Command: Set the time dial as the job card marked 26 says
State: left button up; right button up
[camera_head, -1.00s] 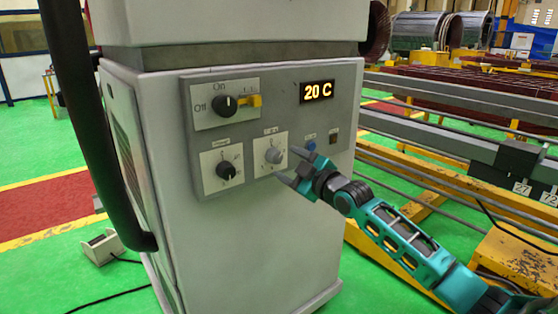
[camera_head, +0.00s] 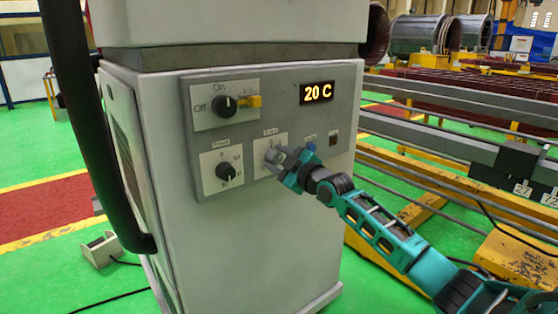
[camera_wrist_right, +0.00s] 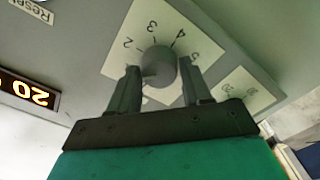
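The grey machine's panel (camera_head: 290,92) carries a grey knob (camera_head: 275,156) on a white plate, lower middle. In the right wrist view, this knob (camera_wrist_right: 158,67) has the numbers 2, 3, 4 and 5 around it; its pointer setting is unclear. The plate's heading is too small to read surely. My right gripper (camera_head: 280,160) is at this knob. In the right wrist view its fingers (camera_wrist_right: 160,88) stand open on either side of the knob, with visible gaps. My left gripper is not in view. No job card marked 26 is in view.
A black dial (camera_head: 226,172) sits to the left. Above are an On/Off switch (camera_head: 224,105) with a yellow part (camera_head: 248,102) and a display (camera_head: 317,93) reading 20 C. A blue button (camera_head: 310,147) is close to my gripper.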

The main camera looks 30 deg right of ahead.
jog(key=c, duration=0.7)
jog(key=shift+o, duration=0.2)
